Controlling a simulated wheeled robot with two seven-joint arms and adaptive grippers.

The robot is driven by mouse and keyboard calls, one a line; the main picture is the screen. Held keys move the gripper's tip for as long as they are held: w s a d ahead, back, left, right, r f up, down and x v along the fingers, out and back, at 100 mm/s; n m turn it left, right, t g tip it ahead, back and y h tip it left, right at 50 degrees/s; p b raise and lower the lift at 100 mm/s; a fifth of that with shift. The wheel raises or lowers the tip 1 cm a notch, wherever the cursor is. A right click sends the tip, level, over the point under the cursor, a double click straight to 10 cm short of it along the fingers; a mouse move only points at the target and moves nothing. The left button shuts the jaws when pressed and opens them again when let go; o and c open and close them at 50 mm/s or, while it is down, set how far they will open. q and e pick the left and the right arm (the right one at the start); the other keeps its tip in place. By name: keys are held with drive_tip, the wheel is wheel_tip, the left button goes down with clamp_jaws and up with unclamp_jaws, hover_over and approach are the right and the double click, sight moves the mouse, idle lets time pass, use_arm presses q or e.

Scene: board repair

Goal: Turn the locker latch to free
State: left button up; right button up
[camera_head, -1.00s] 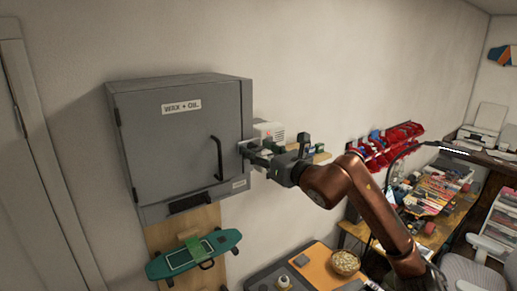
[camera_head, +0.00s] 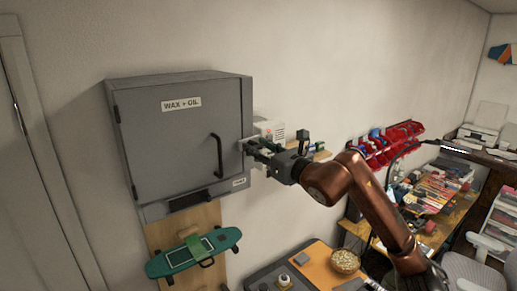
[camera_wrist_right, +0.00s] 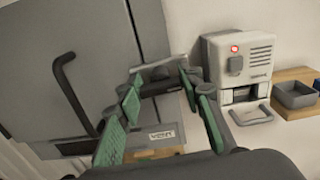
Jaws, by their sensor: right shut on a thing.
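The grey locker (camera_head: 175,140) hangs on the wall with its door shut, labelled "WAX + OIL". Its latch is a small light bar (camera_wrist_right: 160,65) at the right edge of the door, seen between my right fingertips in the wrist view. My right gripper (camera_head: 250,147) reaches it from the right and is shut on it. In the wrist view its green-padded fingers (camera_wrist_right: 161,82) stand on both sides of the latch. The gripper hides most of the latch in the head view. My left gripper is not in view.
A dark door handle (camera_head: 217,155) stands out just left of the latch. A white device (camera_wrist_right: 238,62) with a red light is on the wall to the right, beside a small grey bin (camera_wrist_right: 294,94). A green skateboard (camera_head: 195,254) hangs below the locker.

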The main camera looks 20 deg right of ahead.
drive_tip(key=n+b, duration=0.2)
drive_tip(key=n, duration=0.1)
drive_tip(key=shift+n, duration=0.4)
drive_tip(key=n+b, duration=0.2)
drive_tip(key=n, duration=0.1)
drive_tip(key=shift+a+n, duration=0.1)
drive_tip(key=shift+n, duration=0.2)
drive_tip(key=n, duration=0.4)
drive_tip(key=shift+n+b, duration=0.3)
drive_tip(key=n, duration=0.5)
drive_tip(key=shift+s+f, duration=0.1)
drive_tip(key=shift+f, duration=0.05)
drive_tip(key=shift+n, duration=0.3)
drive_tip(key=o, duration=1.2)
drive_tip(key=shift+a, duration=0.1)
drive_tip(key=shift+c, duration=0.2)
drive_tip(key=v, duration=1.2)
